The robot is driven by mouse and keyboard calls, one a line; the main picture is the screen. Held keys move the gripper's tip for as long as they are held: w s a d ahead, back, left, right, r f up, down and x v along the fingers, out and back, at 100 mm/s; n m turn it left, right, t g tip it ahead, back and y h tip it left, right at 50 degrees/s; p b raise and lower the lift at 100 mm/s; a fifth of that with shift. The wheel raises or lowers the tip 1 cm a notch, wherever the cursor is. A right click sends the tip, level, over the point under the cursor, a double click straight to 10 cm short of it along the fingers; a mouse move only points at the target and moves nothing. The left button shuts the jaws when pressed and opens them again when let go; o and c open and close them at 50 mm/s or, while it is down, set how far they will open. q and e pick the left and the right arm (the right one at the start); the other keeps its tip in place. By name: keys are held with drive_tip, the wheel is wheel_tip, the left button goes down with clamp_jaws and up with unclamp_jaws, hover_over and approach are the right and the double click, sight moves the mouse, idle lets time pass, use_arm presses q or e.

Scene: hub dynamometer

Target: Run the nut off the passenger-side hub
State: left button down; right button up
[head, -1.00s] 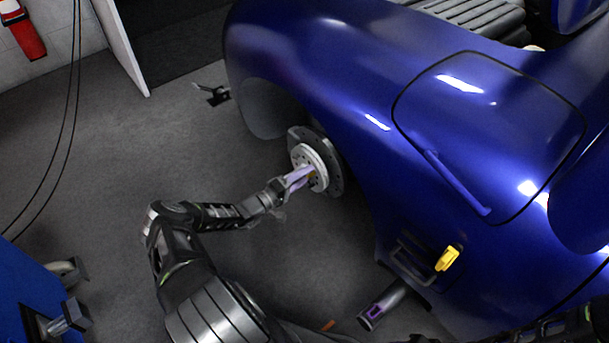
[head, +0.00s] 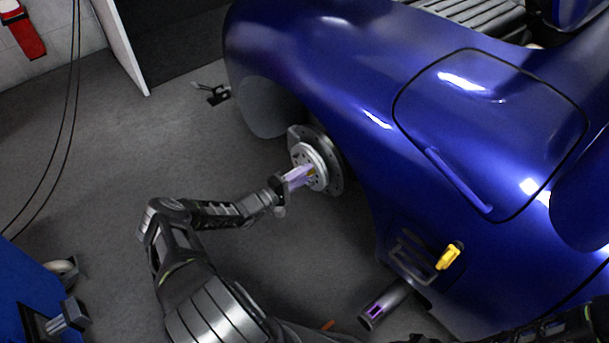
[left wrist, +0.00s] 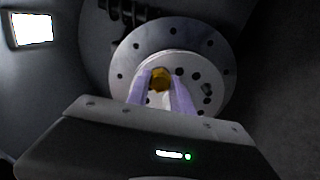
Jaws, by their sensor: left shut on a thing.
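The wheel hub with its brake disc (head: 329,148) shows under the blue car's wheel arch; it also fills the upper middle of the left wrist view (left wrist: 215,50). A brass-coloured nut (left wrist: 160,79) sits at the hub's centre, between the pale purple fingers of my left gripper (left wrist: 163,88). In the head view my left gripper (head: 303,175) reaches the hub face from the left, its fingers closed on the nut. The fingers hide part of the nut and hub. My right gripper cannot be made out in the head view.
The blue car body (head: 300,60) overhangs the hub. A yellow piece (head: 448,256) is on the car's lower side, with a grey cylinder (head: 383,305) below it. A blue cart (head: 35,300) stands at lower left.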

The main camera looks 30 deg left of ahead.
use_arm(q)
drive_tip(key=n+b, duration=0.2)
drive_tip(key=n, duration=0.8)
drive_tip(key=n+b, duration=0.2)
drive_tip(key=n, duration=0.9)
drive_tip(key=shift+s+f, duration=0.15)
drive_tip(key=shift+s, duration=0.05)
drive_tip(key=c, duration=1.3)
unclamp_jaws()
